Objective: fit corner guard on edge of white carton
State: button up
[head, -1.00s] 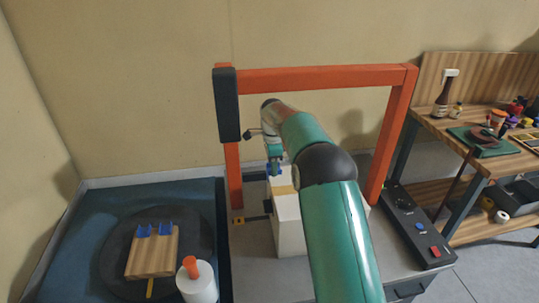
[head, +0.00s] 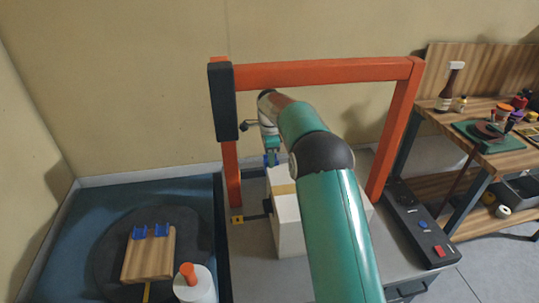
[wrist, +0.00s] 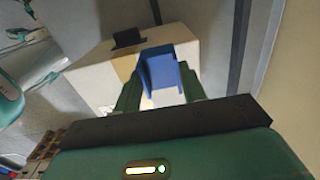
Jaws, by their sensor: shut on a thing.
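The white carton (head: 290,222) stands on the grey bench under the orange frame, with a tan tape strip across its top. It also shows in the wrist view (wrist: 98,82). My gripper (head: 271,153) is at the carton's far left top corner. In the wrist view my gripper (wrist: 160,95) is shut on a blue corner guard (wrist: 158,68), which overlaps the carton's edge. I cannot tell whether the guard touches the carton. Two more blue corner guards (head: 150,231) sit on a wooden board (head: 146,262) at the left.
The orange frame (head: 320,74) with a dark block (head: 221,102) rises around the carton. A black clip-like piece (wrist: 128,38) is at the carton's edge. A control box (head: 418,225) lies at the right.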

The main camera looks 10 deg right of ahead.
aim_at(273, 177)
jog(key=shift+f, duration=0.2)
jog(key=shift+s+f, duration=0.1)
jog(key=shift+f, duration=0.65)
jog(key=shift+d+f, duration=0.15)
jog(key=shift+f, duration=1.05)
jog(key=shift+d+f, duration=0.15)
jog(key=shift+f, duration=1.05)
jog(key=shift+d, duration=0.4)
jog(key=o, duration=1)
